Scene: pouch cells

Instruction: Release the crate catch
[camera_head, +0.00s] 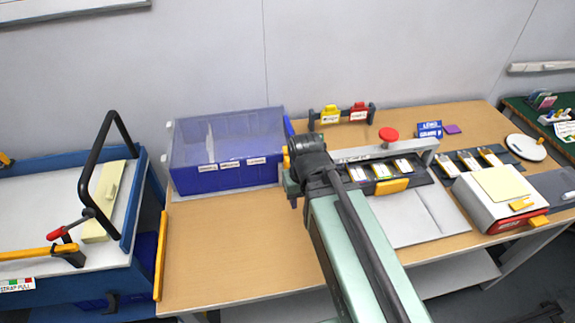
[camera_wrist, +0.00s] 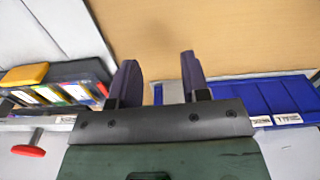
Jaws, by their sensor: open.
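The blue crate (camera_head: 222,180) with a clear lid (camera_head: 228,135) stands on the wooden table, left of my arm. Its lid looks closed. A small yellow part (camera_head: 286,157) shows at the crate's right end, partly behind my wrist; I cannot tell if it is the catch. My gripper (camera_head: 293,190) is just right of the crate. The blue crate wall (camera_wrist: 235,98) is close beside one finger there. No catch shows clearly in the wrist view.
A fixture with a red button (camera_head: 388,134) and pouch cells (camera_head: 382,171) stands right of my arm. A rack with yellow and red tags (camera_head: 345,116) is behind. A blue cart with a black handle (camera_head: 105,170) stands left. The table front (camera_head: 230,240) is clear.

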